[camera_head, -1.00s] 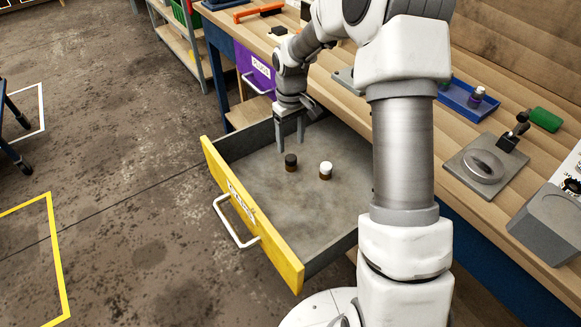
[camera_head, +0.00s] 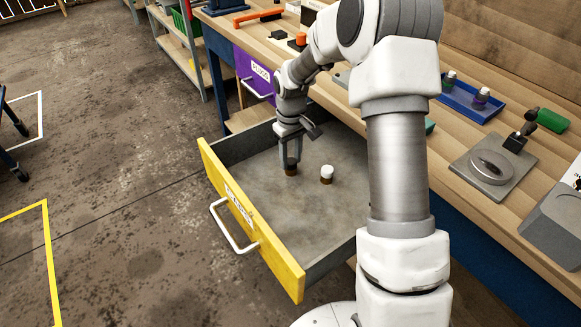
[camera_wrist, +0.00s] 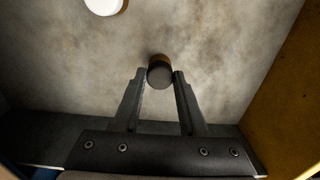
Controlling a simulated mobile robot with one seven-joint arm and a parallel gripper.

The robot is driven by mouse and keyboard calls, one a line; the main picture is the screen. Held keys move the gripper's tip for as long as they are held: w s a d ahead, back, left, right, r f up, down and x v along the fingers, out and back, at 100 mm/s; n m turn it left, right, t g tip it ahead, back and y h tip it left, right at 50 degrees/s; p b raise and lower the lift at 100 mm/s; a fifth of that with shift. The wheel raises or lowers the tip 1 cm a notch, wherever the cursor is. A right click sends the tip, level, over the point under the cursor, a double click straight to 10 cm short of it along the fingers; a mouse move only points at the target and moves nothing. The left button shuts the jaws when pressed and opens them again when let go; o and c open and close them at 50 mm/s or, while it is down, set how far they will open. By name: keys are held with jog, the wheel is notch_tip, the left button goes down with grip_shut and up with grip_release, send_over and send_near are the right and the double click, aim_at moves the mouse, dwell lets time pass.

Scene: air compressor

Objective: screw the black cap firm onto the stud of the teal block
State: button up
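The black cap (camera_wrist: 160,75) sits on a small brown base in the open drawer; in the head view the dark piece (camera_head: 291,170) is partly hidden by my fingers. My gripper (camera_head: 291,160) points down into the drawer. In the wrist view its two fingers (camera_wrist: 160,74) stand on either side of the black cap, very close to it. I cannot tell whether both press on it. A small teal patch (camera_head: 430,127) shows on the bench beside my arm, perhaps the teal block. Its stud is not visible.
A white-capped brown piece (camera_head: 327,174) stands right of the black one; its white top also shows in the wrist view (camera_wrist: 103,5). The drawer has a yellow front (camera_head: 250,221). The bench holds a blue tray (camera_head: 464,101) and a grey fixture (camera_head: 493,167).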

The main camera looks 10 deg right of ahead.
aim_at(291, 161)
grip_shut()
jog(key=shift+r+p, duration=2.25)
jog(key=shift+r, duration=0.8)
